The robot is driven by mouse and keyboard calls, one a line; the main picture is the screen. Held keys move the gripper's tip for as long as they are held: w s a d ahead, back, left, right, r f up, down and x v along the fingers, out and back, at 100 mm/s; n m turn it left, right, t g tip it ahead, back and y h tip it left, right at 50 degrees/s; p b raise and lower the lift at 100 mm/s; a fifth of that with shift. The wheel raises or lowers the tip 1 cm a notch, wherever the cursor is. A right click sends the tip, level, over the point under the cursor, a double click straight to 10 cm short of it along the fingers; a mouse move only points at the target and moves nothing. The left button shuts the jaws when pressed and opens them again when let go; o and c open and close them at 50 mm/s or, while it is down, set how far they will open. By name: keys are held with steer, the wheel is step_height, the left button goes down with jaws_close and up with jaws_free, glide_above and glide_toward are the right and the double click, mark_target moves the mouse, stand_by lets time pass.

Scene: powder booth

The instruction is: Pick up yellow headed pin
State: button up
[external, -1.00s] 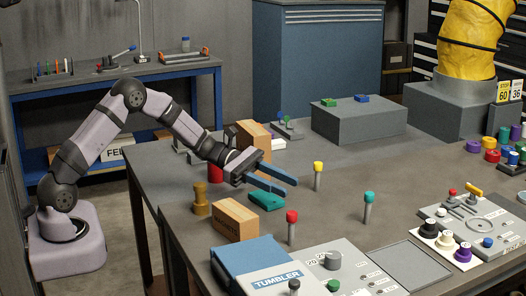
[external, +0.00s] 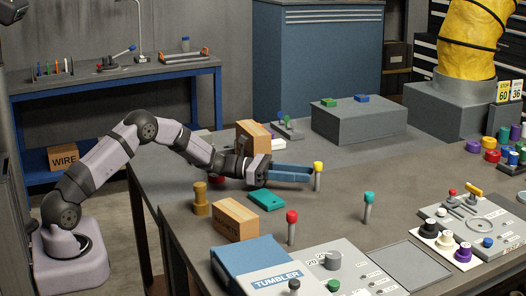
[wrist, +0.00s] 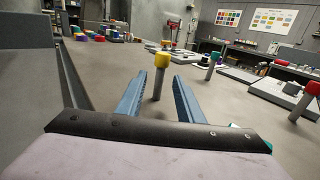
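The yellow headed pin (external: 317,177) stands upright on the grey table, with a yellow cap on a grey shaft. My gripper (external: 312,174) is low over the table, level with the pin, its blue fingers pointing right toward it. In the wrist view the pin (wrist: 160,75) stands upright between the lines of the two open fingers (wrist: 158,76), around their tips. No finger visibly touches it. The gripper is open and holds nothing.
A red headed pin (external: 291,228) and a teal headed pin (external: 368,210) stand nearby. A teal flat block (external: 267,199) lies below my gripper. A cardboard box (external: 236,219), a brass piece (external: 200,198) and a tumbler panel (external: 330,262) are nearer the front.

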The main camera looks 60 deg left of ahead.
mark_target(317, 190)
steer(key=shift+w+d+r, duration=0.1)
steer(key=shift+w+d, duration=0.15)
steer(key=shift+w, duration=0.05)
steer(key=shift+p+x, duration=0.9)
steer(key=shift+x, duration=1.25)
jaws_close()
